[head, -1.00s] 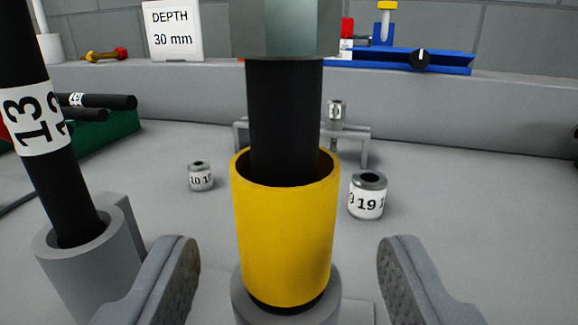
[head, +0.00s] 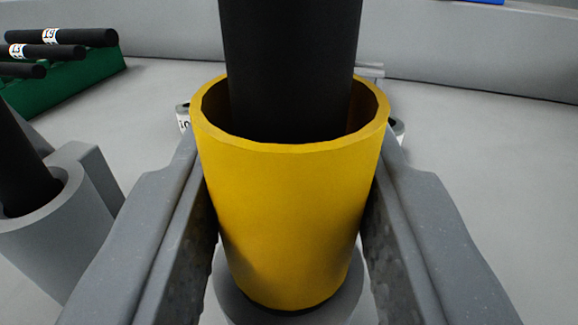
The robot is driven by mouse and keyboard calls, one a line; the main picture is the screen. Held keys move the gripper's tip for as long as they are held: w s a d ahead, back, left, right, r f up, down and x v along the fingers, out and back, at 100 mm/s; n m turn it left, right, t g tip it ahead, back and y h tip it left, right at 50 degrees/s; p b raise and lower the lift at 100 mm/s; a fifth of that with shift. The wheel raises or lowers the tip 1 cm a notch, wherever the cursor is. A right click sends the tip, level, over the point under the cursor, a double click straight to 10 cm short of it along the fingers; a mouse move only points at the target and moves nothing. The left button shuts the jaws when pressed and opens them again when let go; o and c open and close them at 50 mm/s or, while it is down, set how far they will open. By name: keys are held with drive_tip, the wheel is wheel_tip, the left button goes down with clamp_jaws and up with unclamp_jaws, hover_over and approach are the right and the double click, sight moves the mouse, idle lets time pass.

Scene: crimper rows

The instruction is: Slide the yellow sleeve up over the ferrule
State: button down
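The yellow sleeve (head: 290,215) stands upright and loose-looking around a thick black cable (head: 290,65), its open rim well wider than the cable. Its lower end is at a round grey holder (head: 345,300). My gripper (head: 290,170) has one finger on each side of the sleeve, close against its walls. The fingertips are partly hidden by the sleeve, and I cannot tell whether the pads press on it. The ferrule is out of view above.
Another black cable (head: 20,165) stands in a grey holder (head: 50,220) at the left. A green rack (head: 75,85) with several black rods is at the back left. Small labelled rings are mostly hidden behind my fingers. The floor at right is clear.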

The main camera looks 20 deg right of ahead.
sight(291, 75)
drive_tip(key=shift+r+p, duration=1.55)
drive_tip(key=shift+r, duration=0.3)
drive_tip(key=shift+f, duration=0.15)
drive_tip(key=c, duration=1)
unclamp_jaws()
drive_tip(key=p+v, duration=0.1)
drive_tip(key=v, duration=1.2)
drive_tip(key=shift+s+a+f, duration=0.1)
drive_tip(key=shift+s+a, duration=0.1)
drive_tip(key=shift+s, duration=0.2)
